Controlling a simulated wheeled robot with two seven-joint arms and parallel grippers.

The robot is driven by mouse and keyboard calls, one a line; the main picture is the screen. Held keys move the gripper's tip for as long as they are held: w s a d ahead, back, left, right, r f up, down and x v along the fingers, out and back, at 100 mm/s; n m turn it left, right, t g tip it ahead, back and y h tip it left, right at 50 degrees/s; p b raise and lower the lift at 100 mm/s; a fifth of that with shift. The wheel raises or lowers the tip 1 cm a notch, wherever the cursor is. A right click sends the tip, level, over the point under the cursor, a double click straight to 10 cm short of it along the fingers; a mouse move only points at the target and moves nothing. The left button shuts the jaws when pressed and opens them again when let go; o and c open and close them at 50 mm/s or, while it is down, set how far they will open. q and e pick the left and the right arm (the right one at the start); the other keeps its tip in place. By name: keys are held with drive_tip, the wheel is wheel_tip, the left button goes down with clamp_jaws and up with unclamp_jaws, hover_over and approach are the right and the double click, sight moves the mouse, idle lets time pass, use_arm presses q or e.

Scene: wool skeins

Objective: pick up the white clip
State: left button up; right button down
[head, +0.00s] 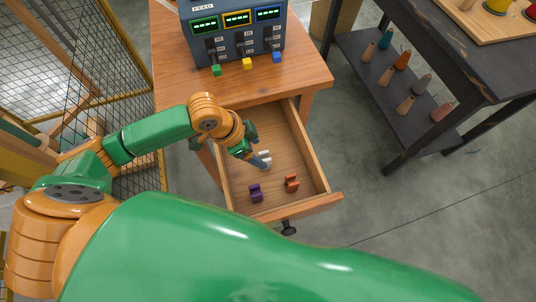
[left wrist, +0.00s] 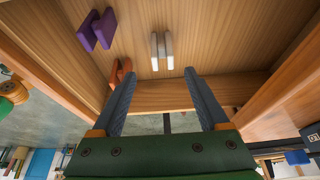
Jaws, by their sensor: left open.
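The white clip (left wrist: 161,50) lies on the drawer floor, seen in the left wrist view just beyond my fingertips and roughly centred between them. In the head view the white clip (head: 265,154) is partly covered by my left gripper (head: 261,161). My left gripper (left wrist: 160,74) is open and empty, its two blue-grey fingers apart and pointing into the drawer. I cannot see the fingers touching the clip. My right gripper is not in either view.
The open wooden drawer (head: 312,157) has raised walls around the clips. A purple clip (head: 256,193) and an orange clip (head: 291,183) lie nearer its front. A control box (head: 238,35) with levers stands on the tabletop above. A dark shelf (head: 398,80) stands right.

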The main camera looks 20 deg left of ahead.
sight(265, 157)
use_arm(q)
drive_tip(key=x, duration=0.4)
drive_tip(key=b+x, duration=0.1)
drive_tip(key=x, duration=0.2)
drive_tip(key=shift+a, duration=0.3)
clamp_jaws()
